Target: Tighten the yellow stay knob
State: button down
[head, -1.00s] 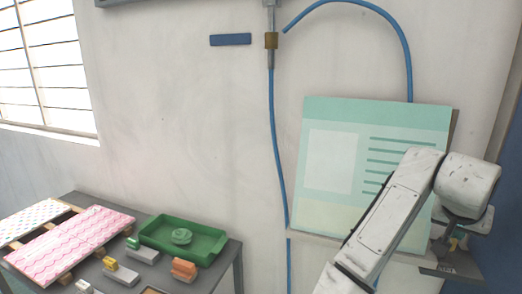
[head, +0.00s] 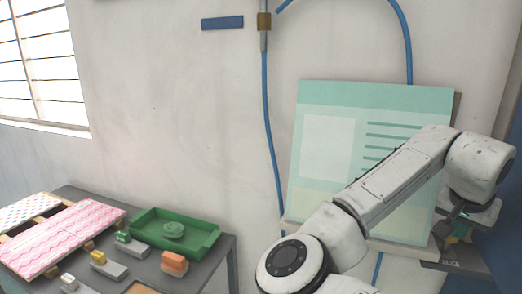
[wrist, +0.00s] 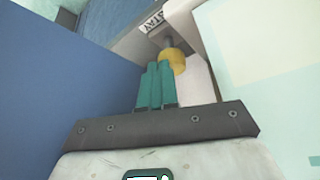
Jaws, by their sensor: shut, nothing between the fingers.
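The yellow stay knob (wrist: 174,60) shows in the wrist view, just beyond the fingertips and slightly right of them. It sits on a grey stem under a bracket bearing a label that seems to read "STAY" (wrist: 152,22). My gripper (wrist: 159,66) has its two teal fingers together, with nothing between them. The fingertips overlap the knob's left edge in the picture; I cannot tell whether they touch it. In the head view my gripper (head: 461,232) is small and partly hidden under my wrist, by a grey bracket (head: 455,258) at the right, with a small yellow spot beside it.
A pale green panel (head: 325,150) stands against the wall behind my arm. A blue surface (wrist: 65,85) lies close on the left of my gripper. A grey table (head: 215,262) at lower left holds a green tray (head: 150,225), pink patterned boards (head: 65,238) and several small blocks.

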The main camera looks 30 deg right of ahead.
notch_tip(320, 180, down, 2)
jog(key=shift+f+b, duration=0.1)
jog(key=shift+b, duration=0.2)
jog(key=shift+w+a+p, duration=0.25)
jog(key=shift+w+p, duration=0.65)
jog(key=shift+p, duration=0.5)
jog(key=shift+w+p, duration=0.55)
jog(key=shift+p, duration=0.15)
dwell(0.6)
jog(key=shift+a, duration=0.15)
jog(key=shift+a, duration=0.2)
notch_tip(320, 180, up, 6)
jog(key=p, duration=0.6)
